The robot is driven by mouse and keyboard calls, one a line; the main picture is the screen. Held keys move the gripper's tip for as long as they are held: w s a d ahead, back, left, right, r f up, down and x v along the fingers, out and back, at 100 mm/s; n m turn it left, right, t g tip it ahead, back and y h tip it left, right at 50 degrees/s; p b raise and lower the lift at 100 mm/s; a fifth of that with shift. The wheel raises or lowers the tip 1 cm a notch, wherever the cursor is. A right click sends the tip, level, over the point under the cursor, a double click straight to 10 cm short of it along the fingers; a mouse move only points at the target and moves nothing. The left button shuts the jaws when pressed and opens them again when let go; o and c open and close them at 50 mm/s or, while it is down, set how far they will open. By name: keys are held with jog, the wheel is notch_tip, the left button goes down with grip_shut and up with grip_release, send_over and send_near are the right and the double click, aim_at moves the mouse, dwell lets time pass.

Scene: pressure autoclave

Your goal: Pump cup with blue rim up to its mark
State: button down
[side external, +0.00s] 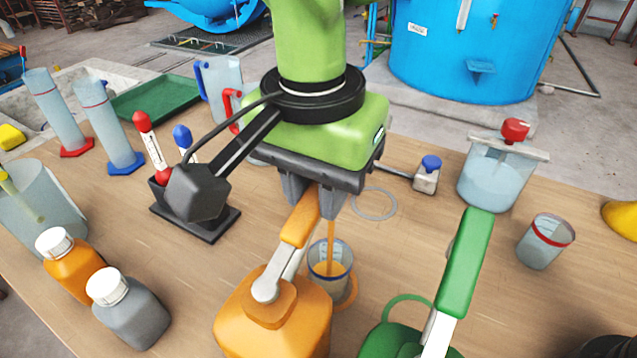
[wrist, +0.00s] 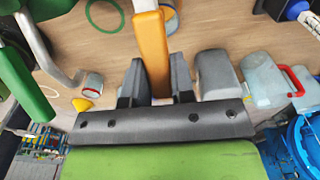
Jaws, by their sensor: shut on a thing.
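The orange pump container (side external: 275,318) stands at the front middle, with a long orange lever (side external: 300,218) rising from its grey linkage. My gripper (side external: 312,198) points down and is shut on the upper end of this lever; the wrist view shows the lever (wrist: 151,45) between the two fingers (wrist: 157,85). The cup with blue rim (side external: 318,268) stands upright just right of the orange pump. A thin orange stream (side external: 331,240) runs down into it. Orange shows inside the cup; its level against the mark is too small to tell.
A green pump (side external: 465,265) with its lever up stands to the right, a green ring (side external: 405,300) beside it. A red-rimmed cup (side external: 545,242) and a red-knobbed clear vessel (side external: 495,178) stand further right. White-capped bottles (side external: 75,268) are at left. A dark rack (side external: 215,222) stands behind-left.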

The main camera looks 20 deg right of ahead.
aim_at(314, 194)
jog(key=c, duration=1)
grip_release()
jog(key=shift+o, duration=0.2)
jog(key=shift+r, duration=0.1)
jog(key=r, duration=0.9)
jog(key=shift+s+a+r, duration=0.2)
jog(key=shift+a+r, duration=0.05)
jog(key=shift+r, duration=0.15)
